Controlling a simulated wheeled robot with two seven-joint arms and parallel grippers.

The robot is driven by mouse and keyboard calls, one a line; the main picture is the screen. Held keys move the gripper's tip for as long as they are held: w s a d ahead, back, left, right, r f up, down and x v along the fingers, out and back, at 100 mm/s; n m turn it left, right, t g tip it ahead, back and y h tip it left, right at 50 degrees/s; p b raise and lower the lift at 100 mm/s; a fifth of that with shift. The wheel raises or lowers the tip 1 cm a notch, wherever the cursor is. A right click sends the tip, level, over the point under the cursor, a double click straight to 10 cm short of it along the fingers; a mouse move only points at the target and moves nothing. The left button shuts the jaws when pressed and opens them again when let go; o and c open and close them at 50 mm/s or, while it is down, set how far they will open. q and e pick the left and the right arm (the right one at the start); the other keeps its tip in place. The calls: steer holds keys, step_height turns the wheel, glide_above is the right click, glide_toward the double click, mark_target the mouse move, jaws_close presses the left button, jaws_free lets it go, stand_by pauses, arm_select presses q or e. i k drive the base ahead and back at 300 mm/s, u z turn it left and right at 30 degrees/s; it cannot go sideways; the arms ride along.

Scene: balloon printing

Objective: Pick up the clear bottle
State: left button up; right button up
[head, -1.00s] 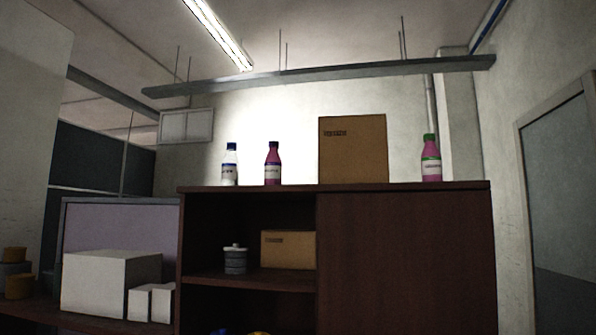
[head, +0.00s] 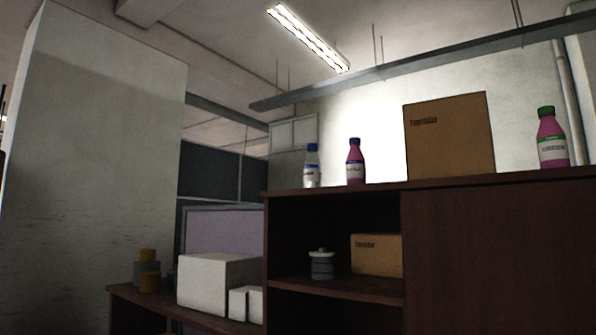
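The clear bottle (head: 312,168) has a blue cap and a white label. It stands upright on top of the dark wooden cabinet (head: 450,235), near its left end. A magenta bottle (head: 355,163) with a dark cap stands just to its right, apart from it. Neither of my grippers is in the head view.
A large cardboard box (head: 449,138) and a pink bottle with a green cap (head: 552,140) stand farther right on the cabinet top. The open shelf holds a grey canister (head: 321,265) and a smaller box (head: 376,255). White boxes (head: 217,281) sit on a lower surface at left.

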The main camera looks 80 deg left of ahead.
mark_target(312, 166)
steer(key=u, duration=2.4)
steer(key=k, duration=1.2)
steer(key=u, duration=0.75)
steer(key=i, duration=0.65)
steer(key=u, duration=0.65)
steer(key=i, duration=1.1)
steer(key=z, duration=1.1)
steer(key=i, duration=0.75)
steer(key=z, duration=0.75)
